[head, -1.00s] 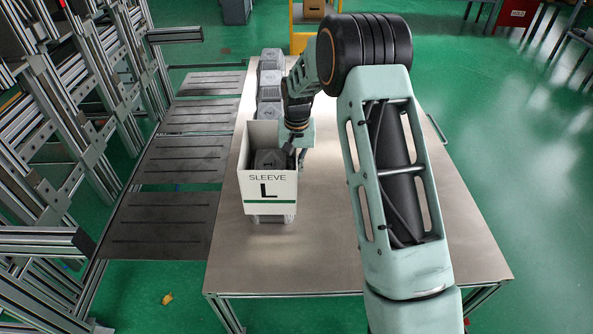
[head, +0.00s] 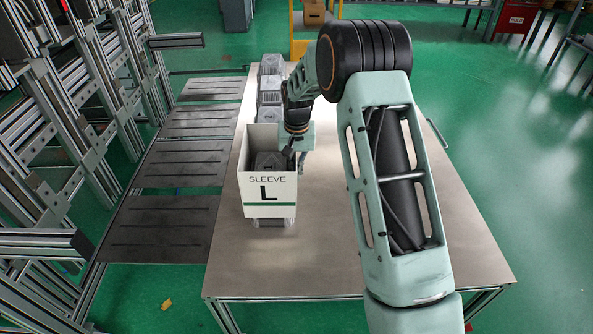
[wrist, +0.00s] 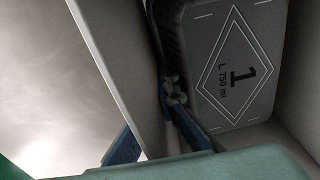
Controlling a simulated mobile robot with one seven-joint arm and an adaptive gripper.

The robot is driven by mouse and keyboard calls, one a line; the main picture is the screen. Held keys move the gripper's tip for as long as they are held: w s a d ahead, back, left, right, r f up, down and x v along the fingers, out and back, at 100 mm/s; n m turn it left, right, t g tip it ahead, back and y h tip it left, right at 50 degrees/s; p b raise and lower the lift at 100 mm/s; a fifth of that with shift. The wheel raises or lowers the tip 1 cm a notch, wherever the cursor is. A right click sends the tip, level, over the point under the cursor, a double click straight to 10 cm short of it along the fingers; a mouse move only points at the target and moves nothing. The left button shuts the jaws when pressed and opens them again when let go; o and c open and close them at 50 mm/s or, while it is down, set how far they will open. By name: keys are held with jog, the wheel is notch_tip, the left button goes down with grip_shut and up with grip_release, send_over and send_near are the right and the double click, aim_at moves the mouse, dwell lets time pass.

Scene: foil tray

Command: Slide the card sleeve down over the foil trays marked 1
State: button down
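The card sleeve (head: 268,208) is white with "SLEEVE L" and a green stripe. It stands upright around a stack of foil trays, whose lower part (head: 275,222) shows below its bottom edge. The top tray's grey lid (wrist: 232,65) is marked "1" and "L 750 ml" in the wrist view and lies inside the sleeve. My gripper (wrist: 154,138) is shut on the sleeve's right wall, which also shows in the wrist view (wrist: 118,62), with one blue finger on each side. In the head view my arm hides the fingertips.
More tray stacks (head: 270,98) stand in a row behind the sleeve on the metal table (head: 330,250). Dark slatted panels (head: 160,218) and aluminium frames line the left. The table right of the sleeve is bare where my arm does not cover it.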

jog(key=c, duration=2.7)
grip_release()
jog(key=f, duration=0.1)
jog(key=s+f, duration=0.1)
jog(key=f, duration=0.2)
jog(key=shift+s+d+f, duration=0.2)
jog(key=shift+d+f, duration=0.1)
jog(key=shift+f, duration=0.05)
jog(key=o, duration=0.6)
jog(key=shift+r, duration=0.15)
jog(key=r, duration=1.6)
jog(key=shift+w+a+r, duration=0.2)
jog(key=shift+w+a, duration=0.05)
jog(key=shift+w, duration=0.1)
jog(key=shift+p, duration=0.3)
